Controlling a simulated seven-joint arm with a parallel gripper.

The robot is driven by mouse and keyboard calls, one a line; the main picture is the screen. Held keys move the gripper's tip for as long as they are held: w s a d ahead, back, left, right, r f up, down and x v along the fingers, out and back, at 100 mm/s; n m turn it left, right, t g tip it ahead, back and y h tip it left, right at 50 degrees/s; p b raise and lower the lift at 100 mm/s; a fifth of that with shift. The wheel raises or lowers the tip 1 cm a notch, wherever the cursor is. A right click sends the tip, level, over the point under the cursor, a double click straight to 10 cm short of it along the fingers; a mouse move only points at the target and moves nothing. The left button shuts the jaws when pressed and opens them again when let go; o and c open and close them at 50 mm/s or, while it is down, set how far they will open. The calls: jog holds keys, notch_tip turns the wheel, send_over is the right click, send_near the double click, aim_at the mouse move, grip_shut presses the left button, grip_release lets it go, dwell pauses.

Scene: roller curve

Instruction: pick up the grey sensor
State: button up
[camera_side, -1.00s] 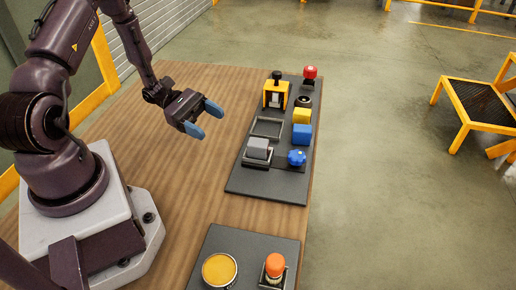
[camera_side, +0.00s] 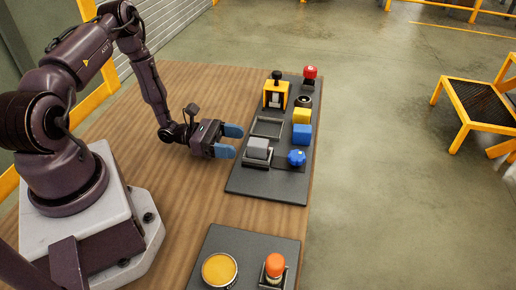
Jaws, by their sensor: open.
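The grey sensor (camera_side: 258,146) is a small grey block seated in a holder on the dark board (camera_side: 267,188), at the board's left side. My gripper (camera_side: 231,142) is open and empty. Its two blue fingertips point right toward the sensor and stop a short way to its left, near the board's left edge. It does not touch the sensor.
Above the sensor is an empty square tray (camera_side: 267,127). A yellow-black fixture (camera_side: 276,93) and red button (camera_side: 310,73) stand farther back.

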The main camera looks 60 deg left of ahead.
aim_at(250, 141)
jog(key=x, duration=0.5)
jog(key=shift+s+d+r, duration=0.1)
jog(key=shift+r, duration=0.2)
jog(key=c, duration=1)
jog(key=shift+r, duration=0.1)
